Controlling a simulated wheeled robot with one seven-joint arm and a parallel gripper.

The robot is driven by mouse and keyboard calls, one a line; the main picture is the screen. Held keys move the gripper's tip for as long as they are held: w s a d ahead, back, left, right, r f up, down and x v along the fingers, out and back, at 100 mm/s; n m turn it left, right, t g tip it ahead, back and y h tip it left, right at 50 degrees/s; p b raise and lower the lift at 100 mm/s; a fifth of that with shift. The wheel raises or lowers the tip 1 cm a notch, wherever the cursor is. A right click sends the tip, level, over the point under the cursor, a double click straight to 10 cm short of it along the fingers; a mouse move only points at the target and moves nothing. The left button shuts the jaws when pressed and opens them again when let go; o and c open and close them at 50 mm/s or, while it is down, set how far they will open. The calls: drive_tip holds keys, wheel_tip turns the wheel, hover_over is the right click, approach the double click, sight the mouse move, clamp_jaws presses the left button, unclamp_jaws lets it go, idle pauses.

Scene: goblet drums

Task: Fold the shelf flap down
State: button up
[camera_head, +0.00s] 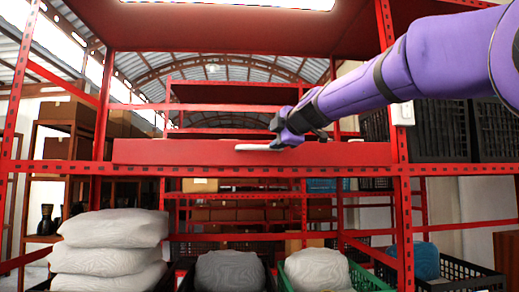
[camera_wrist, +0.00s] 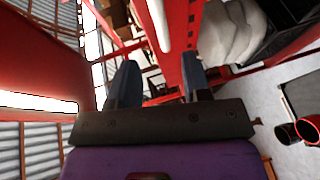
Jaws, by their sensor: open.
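The red shelf flap (camera_head: 190,151) appears as a long, plain band just above the front beam of the middle shelf; I cannot tell its exact tilt. A pale bar (camera_head: 258,147), perhaps its handle, lies against it near the middle. My gripper (camera_head: 277,138) is at the flap's right half, right by the pale bar; I cannot tell whether they touch. In the wrist view my gripper (camera_wrist: 160,75) has its two dark fingers apart with nothing between them. A pale bar on a red surface (camera_wrist: 158,24) shows beyond the fingertips.
Red rack posts (camera_head: 396,165) stand close below my arm. White sacks (camera_head: 110,245) are stacked lower left, with more sacks in crates (camera_head: 361,279) beside them. Dark crates (camera_head: 442,130) stand at right. The space above the flap is open.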

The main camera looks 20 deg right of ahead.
sight(261, 147)
drive_tip(key=shift+x, duration=5.25)
clamp_jaws()
